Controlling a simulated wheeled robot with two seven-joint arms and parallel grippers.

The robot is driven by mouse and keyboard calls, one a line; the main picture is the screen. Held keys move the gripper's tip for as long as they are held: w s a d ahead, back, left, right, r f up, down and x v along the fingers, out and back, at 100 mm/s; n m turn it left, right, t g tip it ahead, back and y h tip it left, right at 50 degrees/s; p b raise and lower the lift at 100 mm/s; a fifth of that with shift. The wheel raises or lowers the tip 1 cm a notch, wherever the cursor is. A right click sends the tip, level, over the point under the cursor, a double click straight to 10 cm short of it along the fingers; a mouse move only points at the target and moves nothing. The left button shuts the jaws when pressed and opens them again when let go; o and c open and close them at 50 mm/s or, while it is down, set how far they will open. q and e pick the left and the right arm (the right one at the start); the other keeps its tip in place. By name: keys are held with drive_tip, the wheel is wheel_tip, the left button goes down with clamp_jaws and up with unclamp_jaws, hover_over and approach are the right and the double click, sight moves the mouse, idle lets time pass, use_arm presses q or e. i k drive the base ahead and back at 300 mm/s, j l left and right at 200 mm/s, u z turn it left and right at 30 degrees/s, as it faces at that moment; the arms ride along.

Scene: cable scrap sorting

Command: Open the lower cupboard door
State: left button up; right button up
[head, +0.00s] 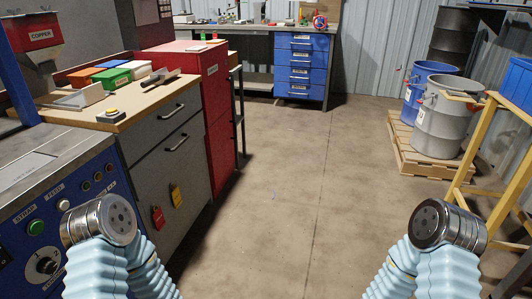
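A grey bench cabinet (160,160) stands at the left under a wooden top. Its upper front has a bar handle (172,113). The larger lower panel, which looks like the cupboard door (195,170), has a second bar handle (178,143) near its top edge. Both fronts look shut. A red padlock-like item (157,216) and a yellow one (176,195) hang on the lower front. Only pale blue sleeved parts of my two arms with metal joints show at the bottom left and bottom right. No gripper fingers are visible, and nothing touches the cabinet.
A blue control panel (75,215) stands at the near left, beside the cabinet. A red cabinet (215,110) stands beyond it. Drums on a pallet (420,150) and a yellow frame (470,160) stand at the right. The concrete floor (285,200) between is clear.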

sight(221, 139)
drive_tip(key=i+l+u, duration=0.55)
drive_tip(key=i, duration=0.15)
drive_tip(key=i+l+u, duration=0.1)
drive_tip(key=i+l, duration=0.95)
drive_tip(key=i+l+u, duration=0.15)
drive_tip(key=i+l, duration=1)
